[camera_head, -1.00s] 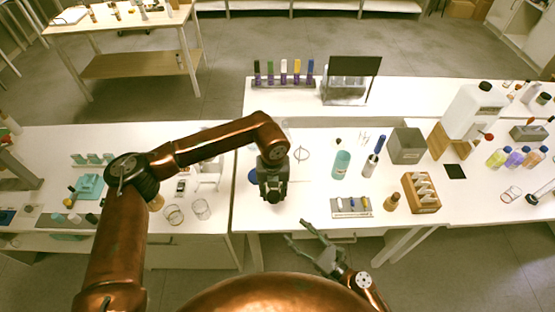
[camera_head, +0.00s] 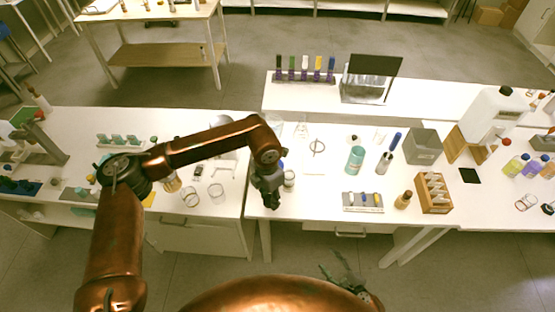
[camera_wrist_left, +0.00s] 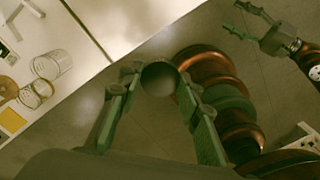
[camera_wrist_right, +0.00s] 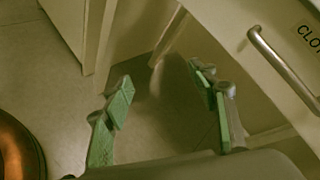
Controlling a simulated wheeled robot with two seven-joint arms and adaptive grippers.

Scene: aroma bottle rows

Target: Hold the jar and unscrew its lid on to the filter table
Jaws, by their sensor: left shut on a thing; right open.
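My left gripper (camera_head: 274,201) is at the front edge of the middle bench, pointing down. In the left wrist view its fingers are closed on a dark round thing (camera_wrist_left: 160,78), seen end-on beyond the bench edge. It may be the jar or its lid; I cannot tell which, and the head view hardly shows it. A small clear glass vessel (camera_head: 289,179) stands on the bench right beside this gripper. My right gripper (camera_wrist_right: 160,85) is open and empty, low in front of the bench; it also shows in the left wrist view (camera_wrist_left: 248,20). I cannot identify the filter table surely.
A ring stand (camera_head: 317,148), a teal bottle (camera_head: 355,160), a grey box (camera_head: 424,146) and a wooden rack (camera_head: 434,193) stand on the middle bench. Two glass beakers (camera_head: 191,198) (camera_head: 217,193) stand on the left bench. The floor before the benches is free.

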